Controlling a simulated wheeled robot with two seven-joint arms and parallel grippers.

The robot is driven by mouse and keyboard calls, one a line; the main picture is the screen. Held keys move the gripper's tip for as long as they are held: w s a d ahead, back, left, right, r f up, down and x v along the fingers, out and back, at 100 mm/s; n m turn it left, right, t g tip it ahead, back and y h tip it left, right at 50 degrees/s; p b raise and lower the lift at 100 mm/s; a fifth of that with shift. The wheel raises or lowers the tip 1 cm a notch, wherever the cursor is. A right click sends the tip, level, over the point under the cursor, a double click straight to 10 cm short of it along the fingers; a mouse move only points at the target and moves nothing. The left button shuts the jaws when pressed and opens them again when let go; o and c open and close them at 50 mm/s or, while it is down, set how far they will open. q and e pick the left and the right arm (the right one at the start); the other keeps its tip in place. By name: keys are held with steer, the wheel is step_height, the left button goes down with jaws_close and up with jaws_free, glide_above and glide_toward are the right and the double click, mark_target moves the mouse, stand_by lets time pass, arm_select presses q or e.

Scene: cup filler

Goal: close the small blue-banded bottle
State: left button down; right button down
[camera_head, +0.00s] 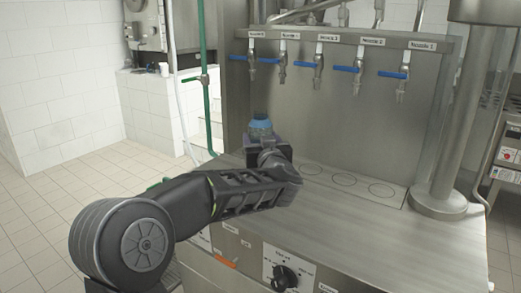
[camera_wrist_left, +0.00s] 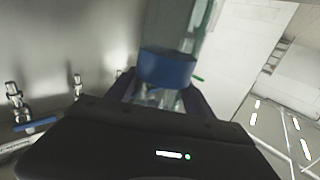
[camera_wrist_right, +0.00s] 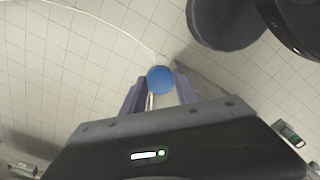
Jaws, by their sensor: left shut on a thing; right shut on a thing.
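My left gripper (camera_head: 267,148) is shut on the small blue-banded bottle (camera_head: 260,128), which stands upright out of its jaws near the back left of the steel counter. Its top looks dark and uncovered in the head view. In the left wrist view the clear body rises past the blue band (camera_wrist_left: 167,68), between the fingers. My right gripper (camera_wrist_right: 160,97) is outside the head view. In the right wrist view it is shut on a round blue cap (camera_wrist_right: 160,79), seen between its purple-grey fingertips. The bottle does not show in that view.
Several labelled nozzles (camera_head: 320,62) with blue levers hang on the steel back panel. Marked circles (camera_head: 342,179) lie on the counter (camera_head: 372,235) below them. A thick steel column (camera_head: 447,130) stands at the right. The front right of the counter is clear. A green pipe (camera_head: 205,90) runs at the left.

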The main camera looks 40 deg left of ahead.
arm_select(q)
steer(key=shift+r, duration=0.2)
stand_by(0.4)
steer(key=c, duration=1)
jaws_free()
jaws_close()
